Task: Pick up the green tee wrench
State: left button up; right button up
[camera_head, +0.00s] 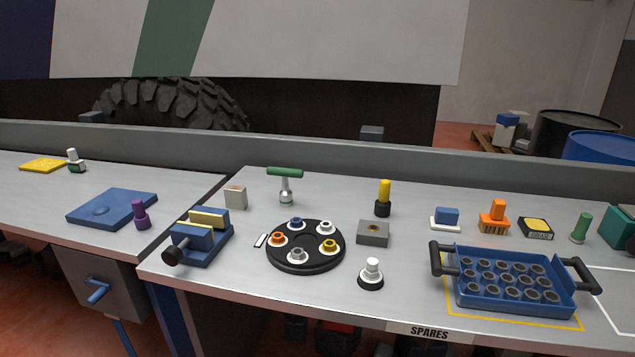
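The green tee wrench (285,173) stands upright on the workbench, left of the picture's middle. Its green crossbar handle is on top, with a short metal shaft and a silver socket end below. It stands behind the round black tray with coloured sockets (307,266). Nothing touches it or covers it. Neither of my grippers shows in the head view.
A blue vise (203,239) and a beige block (236,197) stand left of the wrench. A grey block (373,233) and a yellow-black tool (383,197) are to its right. A blue crate with black handles (510,304) sits front right. A low grey ledge (340,156) runs behind.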

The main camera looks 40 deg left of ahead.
aim_at(286, 200)
jog(key=u, duration=1.6)
